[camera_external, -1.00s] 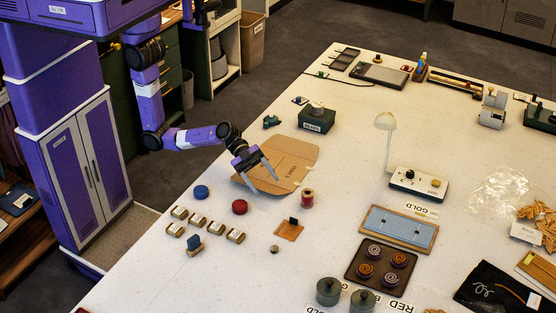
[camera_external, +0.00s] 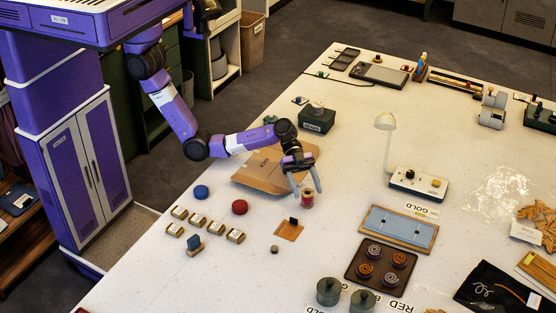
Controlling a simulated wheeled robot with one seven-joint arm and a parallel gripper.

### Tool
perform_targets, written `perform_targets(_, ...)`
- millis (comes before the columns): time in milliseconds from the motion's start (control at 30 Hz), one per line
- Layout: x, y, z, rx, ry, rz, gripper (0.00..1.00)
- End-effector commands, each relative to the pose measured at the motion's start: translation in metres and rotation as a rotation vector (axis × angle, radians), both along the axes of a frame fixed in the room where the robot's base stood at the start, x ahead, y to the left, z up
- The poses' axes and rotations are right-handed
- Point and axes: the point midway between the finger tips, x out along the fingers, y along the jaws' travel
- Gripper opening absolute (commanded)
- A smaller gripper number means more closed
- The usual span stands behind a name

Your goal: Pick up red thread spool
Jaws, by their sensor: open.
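The red thread spool (camera_external: 307,198) stands upright on the white table, just right of the flat brown cardboard (camera_external: 262,176). My gripper (camera_external: 307,193) points down at the spool with its fingers apart. One finger shows at the spool's left and the other at its upper right. The spool is partly covered by the fingers. I cannot tell whether either finger touches it.
A red disc (camera_external: 239,207) and a blue disc (camera_external: 201,191) lie to the left. An orange-brown square with a small black block (camera_external: 289,229) lies just in front of the spool. A lamp (camera_external: 386,123) and a control box (camera_external: 418,184) stand to the right.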

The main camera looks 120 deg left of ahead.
Motion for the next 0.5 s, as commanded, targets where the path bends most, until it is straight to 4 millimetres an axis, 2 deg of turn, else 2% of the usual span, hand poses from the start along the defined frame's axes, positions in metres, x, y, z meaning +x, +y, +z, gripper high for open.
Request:
perform_targets(200, 0.019, -0.024, -0.011, -0.001, 0.001, -0.003, 0.63)
perform_targets(500, 0.031, -0.034, -0.016, 0.002, 0.0, 0.001, 0.63)
